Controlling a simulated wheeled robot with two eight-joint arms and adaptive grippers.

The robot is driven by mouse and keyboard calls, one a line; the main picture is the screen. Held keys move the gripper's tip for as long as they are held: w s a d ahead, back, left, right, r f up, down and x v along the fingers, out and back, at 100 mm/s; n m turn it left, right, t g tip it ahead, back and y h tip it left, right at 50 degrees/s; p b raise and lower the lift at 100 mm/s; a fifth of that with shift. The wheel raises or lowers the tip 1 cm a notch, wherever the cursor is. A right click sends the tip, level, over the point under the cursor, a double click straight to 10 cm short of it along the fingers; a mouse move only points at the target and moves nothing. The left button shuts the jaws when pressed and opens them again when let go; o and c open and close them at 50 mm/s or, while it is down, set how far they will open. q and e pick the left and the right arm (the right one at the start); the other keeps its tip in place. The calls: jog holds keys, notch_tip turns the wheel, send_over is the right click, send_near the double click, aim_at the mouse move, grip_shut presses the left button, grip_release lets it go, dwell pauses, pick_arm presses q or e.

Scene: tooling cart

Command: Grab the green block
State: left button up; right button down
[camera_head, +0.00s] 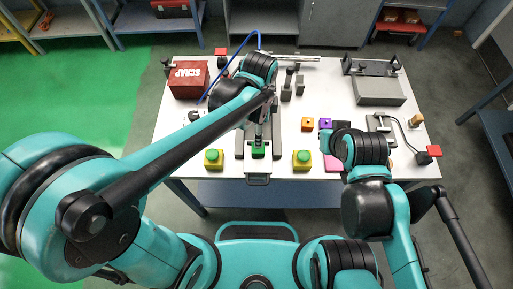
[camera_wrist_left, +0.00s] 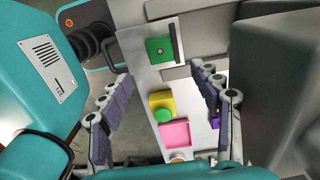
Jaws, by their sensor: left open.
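The green block (camera_head: 258,152) sits at the front edge of the white table, at the near end of a grey fixture, between two yellow boxes with green buttons. In the left wrist view the green block (camera_wrist_left: 160,50) shows a small dark hole in its top and lies beyond my fingertips. My left gripper (camera_head: 260,130) is just behind and above the block in the head view. In the left wrist view my left gripper (camera_wrist_left: 160,84) has its fingers wide apart with nothing between them. My right arm reaches over the table's right side; its gripper jaws are hidden.
A yellow button box (camera_head: 214,159) stands left of the block and another (camera_head: 302,159) right of it. A pink pad (camera_wrist_left: 176,134) lies near the second box. A red scrap box (camera_head: 188,79) and a grey box (camera_head: 378,91) stand farther back. Grey bars flank the fixture.

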aim_at(258, 149)
pick_arm(q)
notch_tip(258, 149, down, 11)
jog(key=b, duration=0.3)
grip_shut()
dwell(0.3)
